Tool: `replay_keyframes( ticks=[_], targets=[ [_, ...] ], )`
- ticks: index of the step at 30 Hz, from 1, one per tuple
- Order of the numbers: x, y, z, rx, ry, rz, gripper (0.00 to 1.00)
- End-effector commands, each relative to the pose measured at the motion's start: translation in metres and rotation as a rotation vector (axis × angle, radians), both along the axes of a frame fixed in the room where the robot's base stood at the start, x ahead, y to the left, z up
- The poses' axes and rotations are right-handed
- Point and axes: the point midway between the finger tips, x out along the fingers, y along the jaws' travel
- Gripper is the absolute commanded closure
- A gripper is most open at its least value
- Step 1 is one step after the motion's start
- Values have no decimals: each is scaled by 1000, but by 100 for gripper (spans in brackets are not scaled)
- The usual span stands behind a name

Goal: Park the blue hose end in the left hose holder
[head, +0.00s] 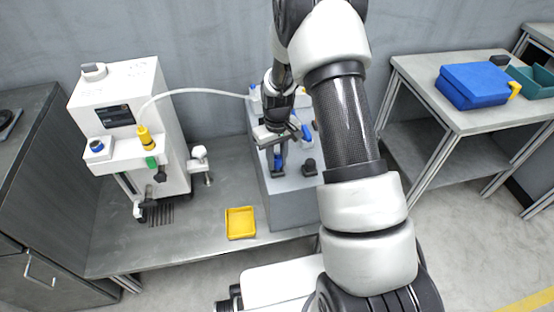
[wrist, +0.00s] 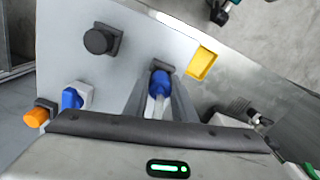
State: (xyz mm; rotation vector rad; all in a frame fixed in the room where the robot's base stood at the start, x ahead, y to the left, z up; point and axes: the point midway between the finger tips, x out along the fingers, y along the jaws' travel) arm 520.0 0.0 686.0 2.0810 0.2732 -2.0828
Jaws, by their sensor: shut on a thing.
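My gripper (head: 278,149) reaches down over the grey box's top. In the wrist view my gripper (wrist: 158,98) is shut on the blue hose end (wrist: 160,83), with a pale part of it between the fingers. The blue hose end (head: 277,161) is at the dark left hose holder (head: 277,173), which also shows in the wrist view (wrist: 164,66). It overlaps the holder; I cannot tell how deep it sits. The dark right hose holder (head: 309,167) stands beside it with no hose end in it, and shows in the wrist view (wrist: 100,40).
A blue fitting (wrist: 72,98) and an orange fitting (wrist: 37,117) sit at the box's far side. A white machine (head: 125,90) with a yellow hose end (head: 147,139) stands left. A yellow tray (head: 240,223) lies beside the box. A pale hose (head: 195,91) arches behind.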

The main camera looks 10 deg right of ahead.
Motion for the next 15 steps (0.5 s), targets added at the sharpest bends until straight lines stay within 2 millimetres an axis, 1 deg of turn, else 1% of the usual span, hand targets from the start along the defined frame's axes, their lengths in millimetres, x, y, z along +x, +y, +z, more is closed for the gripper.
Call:
replay_keyframes(
  ticks=[8, 15],
  targets=[
    [0, 0, 0, 0, 0, 0, 99],
    [0, 0, -5, 0, 0, 0, 99]
  ],
)
